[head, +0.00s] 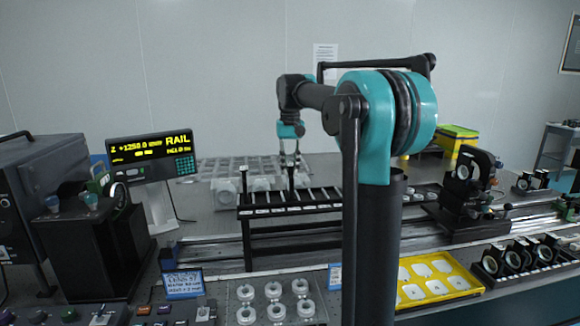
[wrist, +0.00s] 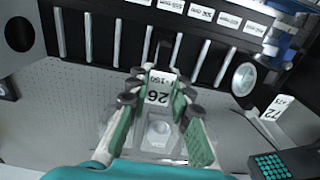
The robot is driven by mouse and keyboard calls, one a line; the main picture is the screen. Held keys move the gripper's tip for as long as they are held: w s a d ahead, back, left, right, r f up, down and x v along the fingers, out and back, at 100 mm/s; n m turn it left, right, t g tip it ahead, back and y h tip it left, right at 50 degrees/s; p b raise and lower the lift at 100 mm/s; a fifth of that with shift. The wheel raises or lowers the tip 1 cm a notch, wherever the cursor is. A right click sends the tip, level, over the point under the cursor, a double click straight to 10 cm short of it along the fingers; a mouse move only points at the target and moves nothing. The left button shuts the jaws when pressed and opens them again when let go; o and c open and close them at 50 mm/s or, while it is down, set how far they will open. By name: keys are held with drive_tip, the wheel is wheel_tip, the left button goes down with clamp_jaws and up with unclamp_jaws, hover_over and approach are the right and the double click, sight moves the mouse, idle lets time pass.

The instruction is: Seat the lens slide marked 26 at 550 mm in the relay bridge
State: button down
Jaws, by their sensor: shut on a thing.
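The lens slide marked 26 (wrist: 158,97) is between my gripper's (wrist: 157,84) green-padded fingers in the wrist view; its white label reads upside down. My gripper is shut on it. In the head view my gripper (head: 290,156) is above a black slotted bridge (head: 247,212), with a dark upright piece just below the fingers. The bridge's open slots and white labels also show at the top of the wrist view (wrist: 103,38). The labels are too small to read surely for 550. I cannot tell whether the slide touches the bridge.
A slide marked 72 (wrist: 272,113) is at the wrist view's right. Pale holders (head: 228,190) stand behind the bridge. A long rail (head: 215,250) passes beneath it. A yellow tray (head: 410,294), black lens mounts (head: 505,258) and a lit display (head: 150,148) stand around it.

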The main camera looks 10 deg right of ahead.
drive_tip(key=shift+f, duration=0.15)
idle(0.3)
drive_tip(key=c, duration=1.3)
unclamp_jaws()
drive_tip(key=shift+o, duration=0.4)
drive_tip(key=o, duration=0.4)
drive_tip(key=shift+o, duration=0.2)
drive_tip(key=shift+r, duration=5)
